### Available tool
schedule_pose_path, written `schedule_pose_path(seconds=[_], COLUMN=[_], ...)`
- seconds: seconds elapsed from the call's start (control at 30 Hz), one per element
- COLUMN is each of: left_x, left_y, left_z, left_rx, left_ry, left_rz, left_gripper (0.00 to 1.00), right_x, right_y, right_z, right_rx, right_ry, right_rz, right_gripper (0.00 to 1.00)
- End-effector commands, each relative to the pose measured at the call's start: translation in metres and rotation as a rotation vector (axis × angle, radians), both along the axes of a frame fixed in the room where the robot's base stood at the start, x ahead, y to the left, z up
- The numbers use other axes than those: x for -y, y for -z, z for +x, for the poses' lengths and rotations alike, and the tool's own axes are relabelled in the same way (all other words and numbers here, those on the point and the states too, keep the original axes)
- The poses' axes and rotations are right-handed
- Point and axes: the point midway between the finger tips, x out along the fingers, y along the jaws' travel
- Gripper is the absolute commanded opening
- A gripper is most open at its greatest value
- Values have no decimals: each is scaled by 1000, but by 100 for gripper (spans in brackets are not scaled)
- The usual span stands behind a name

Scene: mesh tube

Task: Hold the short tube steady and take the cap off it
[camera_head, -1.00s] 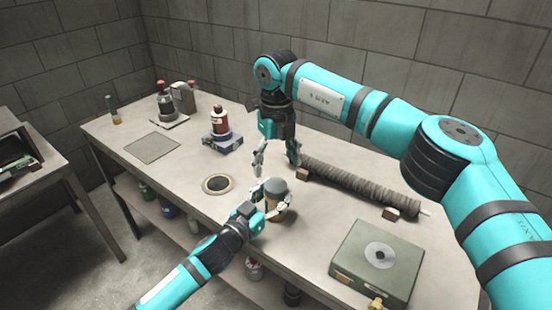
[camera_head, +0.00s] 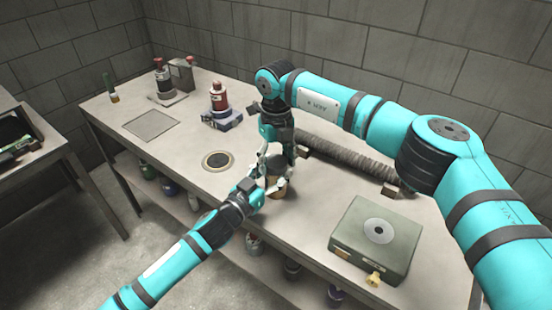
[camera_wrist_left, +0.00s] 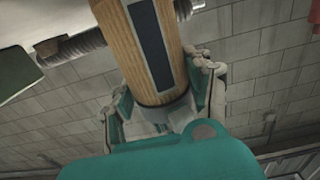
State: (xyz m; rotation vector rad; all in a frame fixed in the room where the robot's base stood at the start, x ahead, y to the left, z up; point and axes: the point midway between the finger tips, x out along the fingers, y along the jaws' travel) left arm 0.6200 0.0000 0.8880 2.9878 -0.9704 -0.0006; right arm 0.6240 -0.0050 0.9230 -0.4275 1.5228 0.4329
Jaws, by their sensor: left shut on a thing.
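The short tube (camera_head: 277,192), brown with a grey cap (camera_head: 277,165) on its upper end, is near the table's front edge. My left gripper (camera_head: 266,190) is shut on the tube. In the left wrist view the tube (camera_wrist_left: 128,35) is close, wood-coloured with a dark label, and the dark grey cap end (camera_wrist_left: 163,112) shows at its lower end in the picture. My right gripper (camera_head: 274,168) points down from above, its fingers on either side of the cap. I cannot tell whether they touch it. The fingers partly hide the cap and tube.
A long mesh tube (camera_head: 345,156) lies on blocks behind the grippers. A green box (camera_head: 372,232) stands to the right. The table's front left is clear.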

Motion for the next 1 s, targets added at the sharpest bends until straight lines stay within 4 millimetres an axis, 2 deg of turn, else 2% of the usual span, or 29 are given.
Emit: schedule_pose_path(seconds=[0.03,0.3,0.47,0.73,1.0], left_x=[0,0,0,0,0], left_y=[0,0,0,0,0], left_z=[0,0,0,0,0], left_rx=[1,1,1,1,2], left_ry=[0,0,0,-1,0], left_rz=[-1,-1,-1,1,1], left_gripper=[0,0,0,0,0], right_x=[0,0,1,-1,-3], right_y=[0,0,0,0,-1], right_z=[0,0,0,-1,-2], right_rx=[0,1,1,-1,-1], right_ry=[0,0,-88,-473,-521], right_rz=[0,-1,-2,-1,1], right_gripper=[51,17,17,17,17])
